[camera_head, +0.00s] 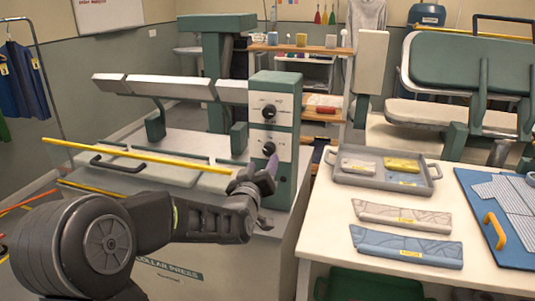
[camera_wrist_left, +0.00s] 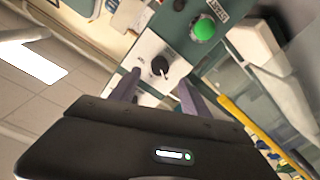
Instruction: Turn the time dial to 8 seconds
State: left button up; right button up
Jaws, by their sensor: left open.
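The collar press control box (camera_head: 275,90) is green with white panels. It carries an upper black dial (camera_head: 269,111) and a lower black dial (camera_head: 268,148). Their labels are too small to read, so I cannot tell by label which is the time dial. My left gripper (camera_head: 260,174) is just below and in front of the lower dial. In the left wrist view, a black dial with a pale pointer (camera_wrist_left: 160,66) shows beyond and between the spread fingers of my left gripper (camera_wrist_left: 157,90). The fingers are open and appear apart from the dial. My right gripper is not in view.
A green button (camera_wrist_left: 203,29) is on the box near the dial. A yellow bar (camera_head: 150,157) runs along the press front, left of my gripper. A table (camera_head: 330,225) at right holds a grey tray (camera_head: 433,172), collar pieces and a blue board (camera_head: 480,190).

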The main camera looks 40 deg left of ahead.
aim_at(269, 152)
pick_arm(q)
jog(key=p+x, duration=0.2)
jog(key=x, duration=0.5)
jog(key=shift+s, duration=0.1)
jog(key=shift+c, duration=0.3)
grip_shut()
